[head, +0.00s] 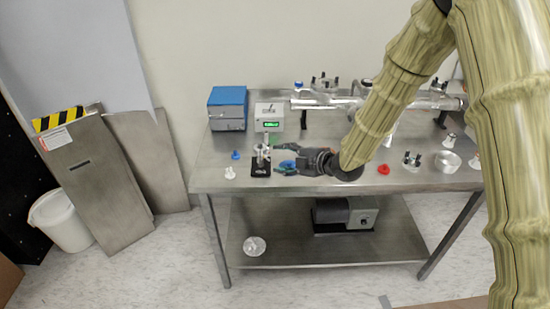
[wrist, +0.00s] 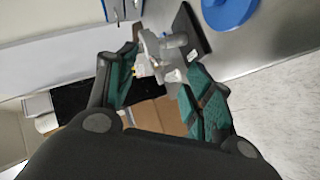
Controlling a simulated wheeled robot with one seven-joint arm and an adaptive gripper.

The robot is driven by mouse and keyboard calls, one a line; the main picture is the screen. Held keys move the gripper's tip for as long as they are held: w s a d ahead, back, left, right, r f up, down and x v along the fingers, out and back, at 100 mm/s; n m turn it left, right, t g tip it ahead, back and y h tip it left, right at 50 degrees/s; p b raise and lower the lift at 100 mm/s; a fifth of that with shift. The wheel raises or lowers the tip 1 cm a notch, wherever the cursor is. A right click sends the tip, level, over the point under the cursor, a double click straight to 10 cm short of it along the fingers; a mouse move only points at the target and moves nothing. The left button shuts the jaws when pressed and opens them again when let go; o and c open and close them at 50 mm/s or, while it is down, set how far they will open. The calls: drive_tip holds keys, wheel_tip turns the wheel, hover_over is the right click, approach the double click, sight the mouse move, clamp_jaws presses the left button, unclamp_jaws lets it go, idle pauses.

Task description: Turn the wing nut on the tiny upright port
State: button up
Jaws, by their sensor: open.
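The tiny upright port (head: 261,158) is a silvery fitting standing on a small black base plate (head: 260,170) at the table's left front. My gripper (head: 277,159) comes in from the right, its fingertips just beside the port. In the wrist view the open green-padded fingers of my gripper (wrist: 160,78) lie on either side of the port's clamp, and the port (wrist: 174,45) stands just beyond them. The pale wing nut (wrist: 142,70) appears between the fingers. I cannot tell whether either finger touches it. In the head view the wing nut is too small to make out.
The steel table (head: 330,183) also holds a blue box (head: 228,108), a display box (head: 270,117), a white fitting (head: 230,173), a small blue part (head: 235,155) and a red part (head: 384,169). A metal tube assembly (head: 325,102) lies along the back. A pump sits on the lower shelf.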

drive_tip(key=v, duration=0.6)
drive_tip(key=shift+s+d, duration=0.2)
drive_tip(key=shift+r, duration=0.1)
